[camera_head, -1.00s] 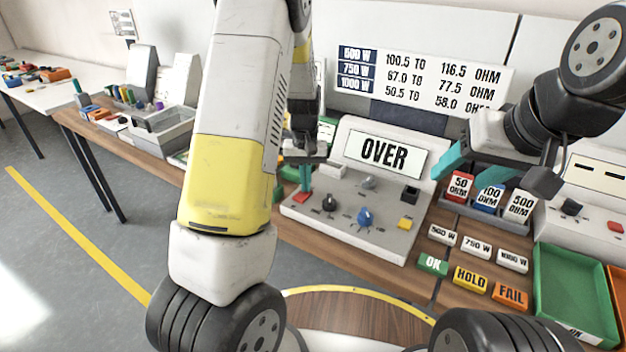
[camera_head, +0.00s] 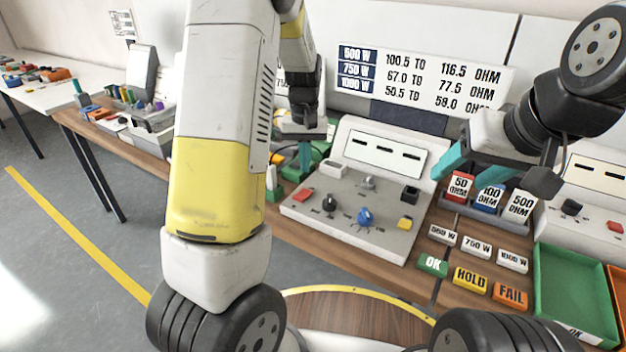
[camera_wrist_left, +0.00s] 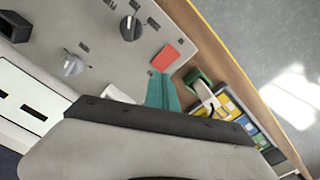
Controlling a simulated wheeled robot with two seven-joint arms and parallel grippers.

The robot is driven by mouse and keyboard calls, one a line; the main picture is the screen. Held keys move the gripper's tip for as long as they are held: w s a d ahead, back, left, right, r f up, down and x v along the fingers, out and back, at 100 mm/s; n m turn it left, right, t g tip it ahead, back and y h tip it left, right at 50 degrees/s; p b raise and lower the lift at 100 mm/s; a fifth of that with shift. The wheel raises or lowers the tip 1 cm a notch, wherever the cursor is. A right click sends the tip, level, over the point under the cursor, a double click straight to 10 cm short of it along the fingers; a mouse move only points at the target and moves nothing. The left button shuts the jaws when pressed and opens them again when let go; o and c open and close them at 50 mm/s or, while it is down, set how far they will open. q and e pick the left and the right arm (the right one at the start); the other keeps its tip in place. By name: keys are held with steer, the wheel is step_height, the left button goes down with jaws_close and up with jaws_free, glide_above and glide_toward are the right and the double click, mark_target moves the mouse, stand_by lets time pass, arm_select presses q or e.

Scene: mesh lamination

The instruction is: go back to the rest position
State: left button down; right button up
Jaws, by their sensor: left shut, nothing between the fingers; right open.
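My left gripper (camera_head: 305,158) is shut and empty, raised beside the left edge of the grey test console (camera_head: 345,228). In the left wrist view its teal fingers (camera_wrist_left: 163,92) are together, with the red button (camera_wrist_left: 166,59) just beyond their tips. That button (camera_head: 303,194) is uncovered in the head view. The console's display (camera_head: 384,153) shows dashes. My right gripper (camera_head: 497,163) is open and empty above the 50, 100 and 500 OHM blocks (camera_head: 489,197). Part of its fingers is hidden by its own body.
The table carries OK (camera_head: 432,264), HOLD (camera_head: 471,279) and FAIL (camera_head: 510,294) blocks and wattage blocks (camera_head: 477,246). A green tray (camera_head: 570,270) stands at right. Bins and parts crowd the left end of the table. My left arm hides part of the table.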

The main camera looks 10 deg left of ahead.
arm_select(q)
steer(key=shift+r, duration=0.15)
steer(key=s+d+r+m+t+h, duration=0.1)
steer(key=s+r+t+h, duration=0.15)
steer(key=s+r, duration=1.05)
steer(key=s+d+r+m+t, duration=0.1)
steer(key=s+r+t, duration=0.2)
steer(key=s, duration=0.8)
steer(key=shift+s+r+m+t, duration=0.15)
steer(key=shift+r+m+t, duration=0.2)
steer(key=shift+r, duration=0.35)
